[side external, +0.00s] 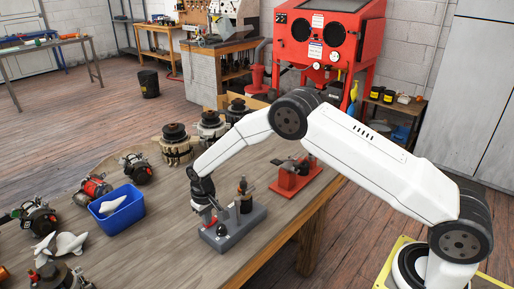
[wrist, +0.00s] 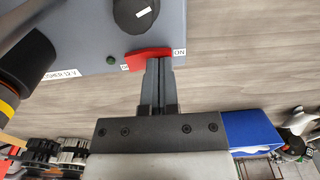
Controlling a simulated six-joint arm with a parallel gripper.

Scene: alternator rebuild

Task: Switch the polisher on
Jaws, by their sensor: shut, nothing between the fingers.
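The polisher is a grey box (wrist: 85,25) in the wrist view, and it stands on the wooden table in the side external view (side external: 245,232). A red switch lever (wrist: 147,58) sits at its edge between two labels. The right label reads ON; the left one is mostly hidden. A small dark green light (wrist: 110,60) and a black knob (wrist: 136,14) are close by. My gripper (wrist: 158,62) is shut and empty, its fingertips at the lever, apparently touching it.
A red-based device (side external: 293,180) stands right of the polisher near the table edge. Bare table lies between the bin and the polisher.

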